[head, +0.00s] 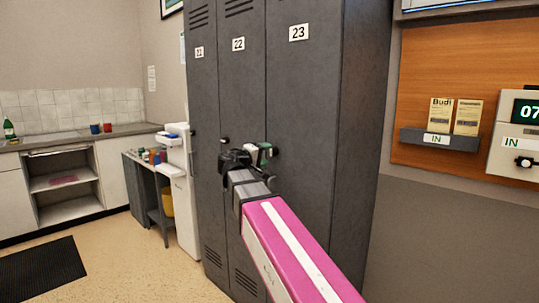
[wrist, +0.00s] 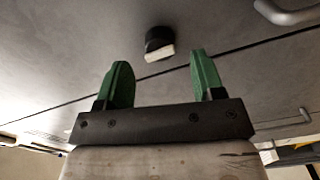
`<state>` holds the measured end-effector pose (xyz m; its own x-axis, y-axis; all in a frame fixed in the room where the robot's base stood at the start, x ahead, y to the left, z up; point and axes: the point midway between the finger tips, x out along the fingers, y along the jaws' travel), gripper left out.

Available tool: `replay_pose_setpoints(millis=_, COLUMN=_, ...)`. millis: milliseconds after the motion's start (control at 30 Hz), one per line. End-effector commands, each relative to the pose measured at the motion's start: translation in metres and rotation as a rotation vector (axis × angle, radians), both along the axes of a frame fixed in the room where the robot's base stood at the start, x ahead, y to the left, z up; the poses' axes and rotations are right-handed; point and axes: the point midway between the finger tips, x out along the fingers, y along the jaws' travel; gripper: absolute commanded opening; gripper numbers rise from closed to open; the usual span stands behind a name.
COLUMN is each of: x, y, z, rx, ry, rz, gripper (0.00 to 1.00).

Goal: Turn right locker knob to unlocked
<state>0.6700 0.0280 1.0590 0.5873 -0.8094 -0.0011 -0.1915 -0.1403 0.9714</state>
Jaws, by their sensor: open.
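The right locker, number 23 (head: 309,130), is a tall dark grey door, shut, in the head view. In the wrist view a round black knob (wrist: 154,36) with a pale bar across its face stands out from the grey door surface. My gripper (head: 260,153) is at the locker front, near the left side of door 23. In the wrist view my gripper (wrist: 160,62) has its two green fingers apart with nothing between them. The knob is just beyond the fingertips, roughly centred on the gap. In the head view my gripper largely hides the knob area.
Lockers 21 (head: 201,110) and 22 (head: 240,90) stand left of 23. A metal handle (wrist: 287,14) juts out at the wrist view's upper right. A wall board (head: 460,60) with a card holder (head: 450,142) is to the right. Open floor (head: 120,250) lies left.

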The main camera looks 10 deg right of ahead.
Motion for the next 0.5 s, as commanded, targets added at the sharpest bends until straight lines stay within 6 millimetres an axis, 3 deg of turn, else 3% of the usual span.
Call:
replay_pose_setpoints(millis=233, x=-0.028, y=0.036, z=0.000, rx=0.000, ry=0.000, rz=0.002, gripper=0.62)
replay_pose_setpoints(millis=500, x=-0.042, y=0.056, z=0.000, rx=0.000, ry=0.000, rz=0.000, gripper=0.62)
